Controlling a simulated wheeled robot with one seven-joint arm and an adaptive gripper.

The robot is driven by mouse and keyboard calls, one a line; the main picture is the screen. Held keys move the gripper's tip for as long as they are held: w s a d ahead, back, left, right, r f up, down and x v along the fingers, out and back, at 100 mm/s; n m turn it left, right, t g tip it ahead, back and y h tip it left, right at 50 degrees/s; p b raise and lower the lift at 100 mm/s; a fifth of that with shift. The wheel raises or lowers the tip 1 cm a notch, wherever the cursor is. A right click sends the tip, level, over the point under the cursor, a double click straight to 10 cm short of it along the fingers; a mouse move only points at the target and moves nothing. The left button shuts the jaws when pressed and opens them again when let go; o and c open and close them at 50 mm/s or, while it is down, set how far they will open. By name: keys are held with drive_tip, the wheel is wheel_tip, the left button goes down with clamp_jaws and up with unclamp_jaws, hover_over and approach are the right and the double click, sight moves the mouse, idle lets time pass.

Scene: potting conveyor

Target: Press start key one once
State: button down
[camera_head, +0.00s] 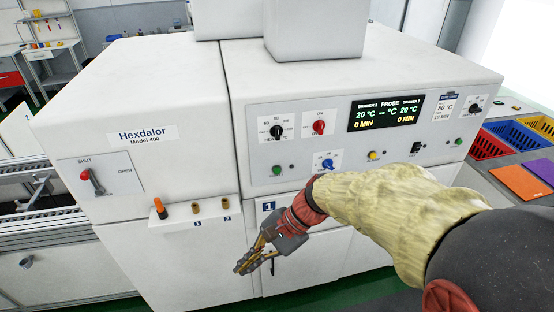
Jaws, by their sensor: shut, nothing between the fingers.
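A second green button (459,142) sits at the panel's right end. No start wording is readable at either. A blue "1" label (269,207) marks the front below the left green button. My gripper (243,268) is shut and empty, pointing down and left. It hangs in front of the machine's lower front, below the panel and apart from the green buttons in the picture. My arm comes in from the right.
The panel also holds a black knob (276,132), a red knob (318,127), a blue knob (327,164), a yellow button (373,155) and a lit display (387,112). A red-tipped lever (92,180) is at left. Coloured crates (513,137) stand at right.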

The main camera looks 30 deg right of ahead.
sight(277, 170)
drive_tip(key=w+d+r+m+t+y+p, duration=0.2)
drive_tip(key=w+d+m+t+y+p, duration=0.15)
drive_tip(key=w+m, duration=0.4)
drive_tip(key=w+d+f+m+t+h+p, duration=0.1)
drive_tip(key=w+d+m+t+h+p, duration=0.1)
drive_tip(key=d+m, duration=0.6)
drive_tip(key=w+d+f+m+t+h+p, duration=0.1)
drive_tip(key=w+d+f+m+t+p, duration=0.1)
drive_tip(key=d+m+t, duration=0.5)
drive_tip(key=w+d+p, duration=0.1)
drive_tip(key=w+d, duration=0.1)
drive_tip(key=shift+w+f+m+h, duration=0.25)
drive_tip(key=shift+w+m+h, duration=0.1)
drive_tip(key=w+d+b, duration=0.1)
drive_tip(key=w+d, duration=0.1)
drive_tip(key=w, duration=0.6)
drive_tip(key=shift+w, duration=0.25)
drive_tip(key=shift+w+d, duration=0.1)
drive_tip(key=shift+d, duration=0.05)
drive_tip(key=shift+w+d, duration=0.1)
drive_tip(key=shift+w, duration=0.2)
